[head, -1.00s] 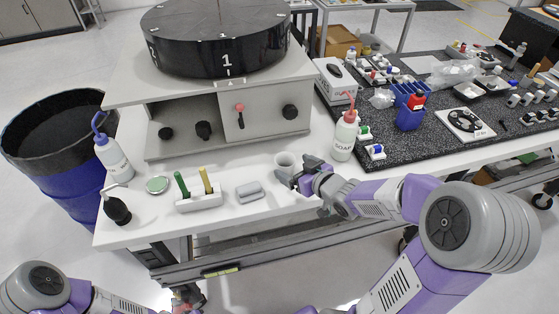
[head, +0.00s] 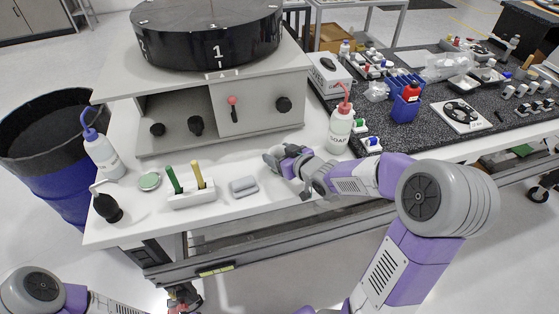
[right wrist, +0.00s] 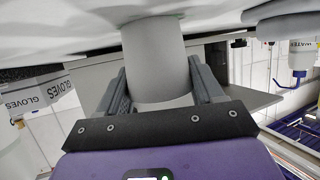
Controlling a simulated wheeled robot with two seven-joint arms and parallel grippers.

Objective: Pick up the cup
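The grey cup (right wrist: 155,62) stands between the two fingers of my right gripper (right wrist: 158,85) in the right wrist view. One finger is close along each side of it, and I cannot tell whether they press on it. In the head view my right gripper (head: 277,160) is low over the white table at the cup's place and mostly hides the cup. The cup shows no clear lift off the table. My left arm (head: 70,296) shows at the lower left, but its gripper is not in view.
A soap bottle (head: 341,125) with a red nozzle stands right of my right gripper. A grey block (head: 243,187) and a holder (head: 192,199) with green and yellow sticks lie to its left. The grey box under the black drum (head: 208,40) is behind. The front table edge is near.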

